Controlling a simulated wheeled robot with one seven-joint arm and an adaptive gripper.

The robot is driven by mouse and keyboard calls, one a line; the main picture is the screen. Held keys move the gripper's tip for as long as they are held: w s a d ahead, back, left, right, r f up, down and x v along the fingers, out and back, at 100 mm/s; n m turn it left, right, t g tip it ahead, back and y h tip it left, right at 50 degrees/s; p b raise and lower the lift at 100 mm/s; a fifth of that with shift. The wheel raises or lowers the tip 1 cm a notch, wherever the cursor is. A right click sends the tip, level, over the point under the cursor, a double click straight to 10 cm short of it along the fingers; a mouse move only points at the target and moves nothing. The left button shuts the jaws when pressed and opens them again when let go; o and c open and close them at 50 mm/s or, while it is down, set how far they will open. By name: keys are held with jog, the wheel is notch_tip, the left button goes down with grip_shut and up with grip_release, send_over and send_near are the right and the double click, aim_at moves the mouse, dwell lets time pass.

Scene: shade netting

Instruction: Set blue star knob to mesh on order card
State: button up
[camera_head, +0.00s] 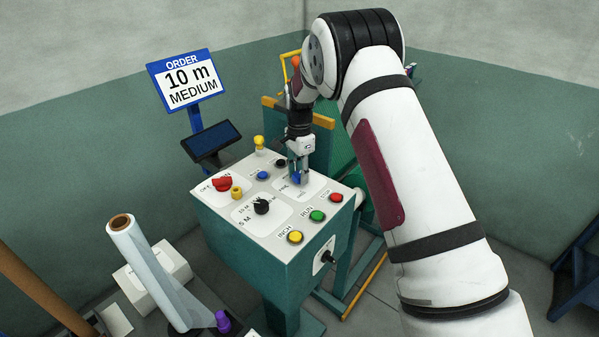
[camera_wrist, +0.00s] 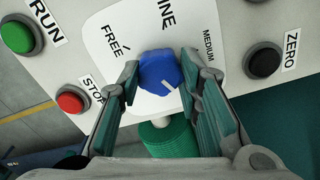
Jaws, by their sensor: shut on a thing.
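The order card (camera_head: 187,80) reads "ORDER 10 m MEDIUM" on a blue-framed sign at the back left. The blue star knob (camera_wrist: 160,72) sits on a white label plate with FREE, FINE and MEDIUM printed around it. A short white mark shows on its lower right part in the wrist view; which label it points to I cannot tell. My gripper (camera_wrist: 158,80) has a finger on each side of the knob and is shut on it. In the head view my gripper (camera_head: 300,165) comes down over the knob (camera_head: 295,178), partly hiding it and its labels.
The panel (camera_head: 215,198) also carries a red selector (camera_head: 222,184), a black knob (camera_head: 261,206), and yellow, green (camera_head: 317,216) and red (camera_head: 336,198) buttons. In the wrist view, a black ZERO button (camera_wrist: 264,60) is right of the knob and a red STOP button (camera_wrist: 72,101) left.

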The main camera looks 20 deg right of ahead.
jog(key=n+b, duration=0.2)
jog(key=n, duration=0.1)
jog(key=shift+w, duration=0.1)
jog(key=n+b, duration=0.2)
jog(key=n, duration=0.1)
jog(key=shift+f+n, duration=0.1)
jog(key=shift+n, duration=0.2)
jog(key=n+b, duration=0.2)
jog(key=n, duration=0.4)
dwell(0.5)
jog(key=o, duration=1.1)
jog(key=shift+o, duration=0.2)
